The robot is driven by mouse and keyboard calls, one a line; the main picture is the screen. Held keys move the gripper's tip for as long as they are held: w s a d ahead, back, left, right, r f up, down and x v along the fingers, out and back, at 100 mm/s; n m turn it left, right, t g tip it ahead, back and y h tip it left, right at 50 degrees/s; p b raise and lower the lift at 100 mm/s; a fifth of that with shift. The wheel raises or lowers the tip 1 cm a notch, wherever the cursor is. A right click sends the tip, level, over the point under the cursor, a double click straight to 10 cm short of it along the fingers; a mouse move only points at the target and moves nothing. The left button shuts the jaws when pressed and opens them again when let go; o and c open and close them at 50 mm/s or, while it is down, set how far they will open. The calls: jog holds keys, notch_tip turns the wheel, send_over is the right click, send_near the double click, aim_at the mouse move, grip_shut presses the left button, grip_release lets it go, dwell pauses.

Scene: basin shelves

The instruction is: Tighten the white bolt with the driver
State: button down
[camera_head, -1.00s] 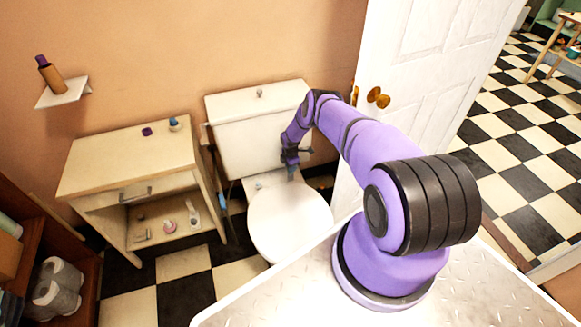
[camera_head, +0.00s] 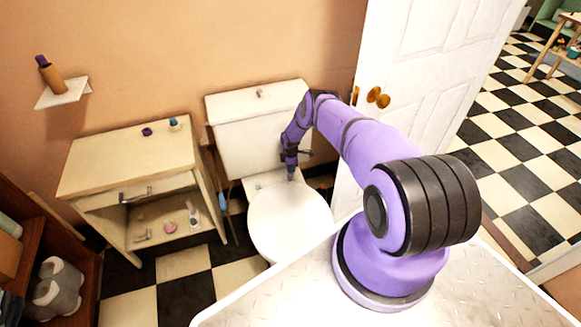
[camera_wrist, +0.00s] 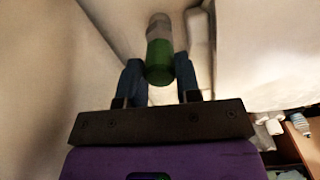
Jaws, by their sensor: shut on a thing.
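My gripper (camera_head: 290,170) points down at the back of the toilet seat, just in front of the tank. In the wrist view my gripper (camera_wrist: 160,72) has its two dark blue fingers shut on the driver (camera_wrist: 159,60), on its green handle. The driver's grey part reaches away beyond the fingers toward a pale surface. The toilet (camera_head: 287,222) is white with its lid down. I cannot make out the white bolt in either view, nor whether the driver's far end touches anything.
A pale cabinet (camera_head: 125,160) with small items on its top and shelf stands left of the toilet. The toilet tank (camera_head: 262,135) is right behind my gripper. An open white door (camera_head: 430,70) stands to the right. A small wall shelf (camera_head: 62,93) holds a bottle.

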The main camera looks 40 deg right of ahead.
jog(key=shift+m, duration=0.5)
jog(key=shift+r, duration=0.15)
jog(key=shift+r, duration=2.4)
